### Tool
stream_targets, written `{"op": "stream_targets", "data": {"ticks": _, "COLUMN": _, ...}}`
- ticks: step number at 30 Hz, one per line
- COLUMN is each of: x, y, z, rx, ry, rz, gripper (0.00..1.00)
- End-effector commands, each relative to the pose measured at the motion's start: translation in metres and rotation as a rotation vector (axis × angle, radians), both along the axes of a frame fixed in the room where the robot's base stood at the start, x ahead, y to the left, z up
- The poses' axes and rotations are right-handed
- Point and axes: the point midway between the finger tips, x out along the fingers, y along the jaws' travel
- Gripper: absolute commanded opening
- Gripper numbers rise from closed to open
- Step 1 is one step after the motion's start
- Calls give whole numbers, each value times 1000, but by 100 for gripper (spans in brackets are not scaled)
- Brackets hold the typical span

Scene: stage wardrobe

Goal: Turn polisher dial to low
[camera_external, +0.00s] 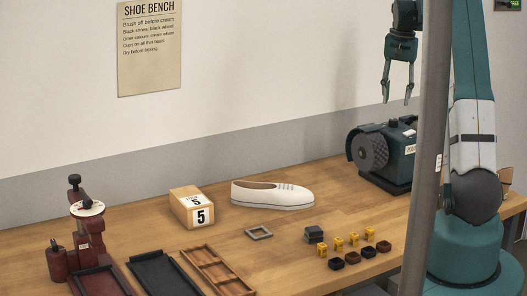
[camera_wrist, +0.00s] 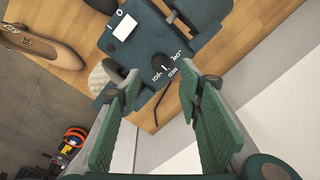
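The polisher (camera_external: 398,158) is a dark teal machine with a round grey wheel, standing at the back right of the bench. In the wrist view the teal polisher body (camera_wrist: 126,48) fills the upper middle, with a white label and a pale wheel at its left. A small black dial (camera_wrist: 163,62) shows there with white markings around it. The lettering is too small to read surely, and so is the dial's setting. My gripper (camera_external: 398,100) hangs above the polisher, fingers apart and empty. In the wrist view my gripper (camera_wrist: 164,84) has its fingertips either side of the dial area, apparently not touching it.
A vertical grey pole (camera_external: 426,150) stands in front of the polisher's right side. A white shoe (camera_external: 272,197), a numbered box (camera_external: 192,208), small yellow and dark pieces, trays and a dark red device (camera_external: 88,240) occupy the bench to the left. A dark cable (camera_wrist: 161,104) shows near the polisher.

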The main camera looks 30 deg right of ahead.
Motion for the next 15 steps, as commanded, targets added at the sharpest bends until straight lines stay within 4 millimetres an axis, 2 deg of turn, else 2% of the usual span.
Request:
{"op": "stream_targets", "data": {"ticks": 8, "x": 1, "y": 1, "z": -17, "rx": 0, "ry": 0, "rz": 0, "gripper": 36}}
{"op": "stream_targets", "data": {"ticks": 15, "x": 2, "y": 2, "z": -46, "rx": 0, "ry": 0, "rz": 0, "gripper": 36}}
